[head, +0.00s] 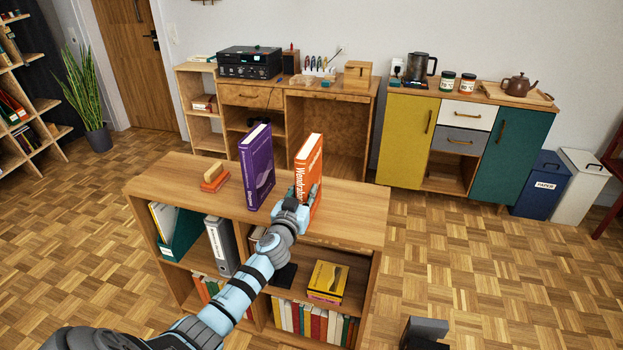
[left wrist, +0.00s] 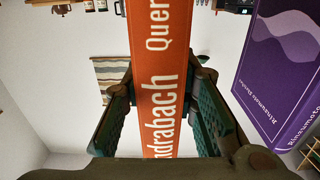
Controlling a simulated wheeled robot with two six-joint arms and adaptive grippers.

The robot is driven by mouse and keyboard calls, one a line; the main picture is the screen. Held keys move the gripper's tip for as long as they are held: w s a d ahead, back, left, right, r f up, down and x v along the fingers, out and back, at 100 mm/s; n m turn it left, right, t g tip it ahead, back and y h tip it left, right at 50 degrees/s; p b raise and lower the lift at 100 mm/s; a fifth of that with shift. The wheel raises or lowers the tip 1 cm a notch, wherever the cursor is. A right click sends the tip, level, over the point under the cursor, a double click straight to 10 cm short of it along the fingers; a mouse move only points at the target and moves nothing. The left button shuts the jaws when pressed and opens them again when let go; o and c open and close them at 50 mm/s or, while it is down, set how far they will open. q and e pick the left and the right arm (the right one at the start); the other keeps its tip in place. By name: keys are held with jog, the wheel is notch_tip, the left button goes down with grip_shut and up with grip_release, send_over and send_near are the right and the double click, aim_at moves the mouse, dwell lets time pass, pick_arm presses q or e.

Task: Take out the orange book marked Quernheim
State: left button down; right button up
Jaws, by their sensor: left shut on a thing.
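The orange book (head: 308,160) is upright above the top of the low wooden shelf, with white lettering on its spine. In the left wrist view the orange spine (left wrist: 158,75) reads part of "Wendrabach" and "Quer"; the rest is cut off. My left gripper (head: 294,208) is shut on the orange book, and its two fingers (left wrist: 160,115) lie on either side of the spine. The book's lower end is partly hidden by the gripper, so I cannot tell whether it touches the shelf top.
A purple book (head: 257,165) stands upright just left of the orange one. A small wooden and orange block (head: 214,180) lies further left on the shelf top (head: 350,215). The shelf top is clear to the right. Binders and a yellow box (head: 327,281) fill compartments below.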

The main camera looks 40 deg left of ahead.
pick_arm(q)
jog(key=shift+w+r, duration=0.1)
jog(key=shift+r, duration=0.15)
